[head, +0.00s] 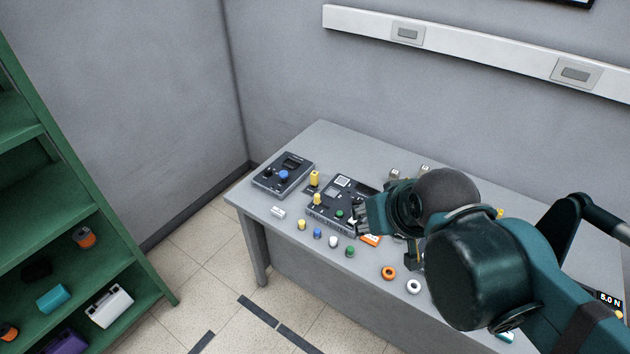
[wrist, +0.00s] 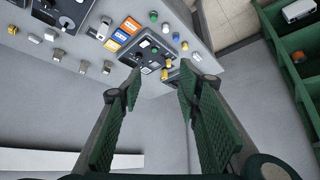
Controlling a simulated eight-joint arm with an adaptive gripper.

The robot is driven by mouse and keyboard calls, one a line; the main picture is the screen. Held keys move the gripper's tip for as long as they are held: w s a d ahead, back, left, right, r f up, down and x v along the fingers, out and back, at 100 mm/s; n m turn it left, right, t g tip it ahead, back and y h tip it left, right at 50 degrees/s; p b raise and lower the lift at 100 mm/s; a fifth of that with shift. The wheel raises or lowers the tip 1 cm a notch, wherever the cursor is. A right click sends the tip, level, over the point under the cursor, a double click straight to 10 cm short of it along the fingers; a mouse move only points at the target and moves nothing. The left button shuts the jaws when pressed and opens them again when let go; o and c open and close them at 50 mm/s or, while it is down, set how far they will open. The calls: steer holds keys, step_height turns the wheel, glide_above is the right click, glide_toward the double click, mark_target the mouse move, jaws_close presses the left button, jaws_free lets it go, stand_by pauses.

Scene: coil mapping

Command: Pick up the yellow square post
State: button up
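Several small yellow pieces are in view, and I cannot tell for sure which is the square post. The tallest, block-like yellow post (head: 314,178) stands upright between the two dark devices in the head view. A shorter yellow piece (head: 317,198) is on the left part of the larger panel, and another yellow piece (head: 301,224) stands at the table's front. In the wrist view, yellow pieces (wrist: 167,62) show beyond my gripper (wrist: 160,80). Its green padded fingers are wide apart with nothing between them. In the head view my gripper (head: 364,216) is over the larger panel's right side.
The dark panel (head: 330,209) and smaller dark device (head: 284,173) occupy the table's left. Blue (head: 317,233), white (head: 332,241) and green (head: 350,252) pieces line the front, with orange (head: 389,273) and white (head: 413,286) rings nearby. My arm hides the table's right part.

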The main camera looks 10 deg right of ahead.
steer(key=shift+w+r, duration=0.1)
steer(key=shift+w, duration=0.05)
steer(key=w, duration=0.1)
steer(key=n+g, duration=0.7)
steer(key=n, duration=0.3)
glide_above(314, 174)
step_height(314, 174, down, 27)
steer(key=shift+r, duration=0.15)
steer(key=shift+w+f+n, duration=0.1)
steer(key=shift+f+n, duration=0.2)
steer(key=shift+f, duration=0.2)
steer(key=shift+f, duration=0.1)
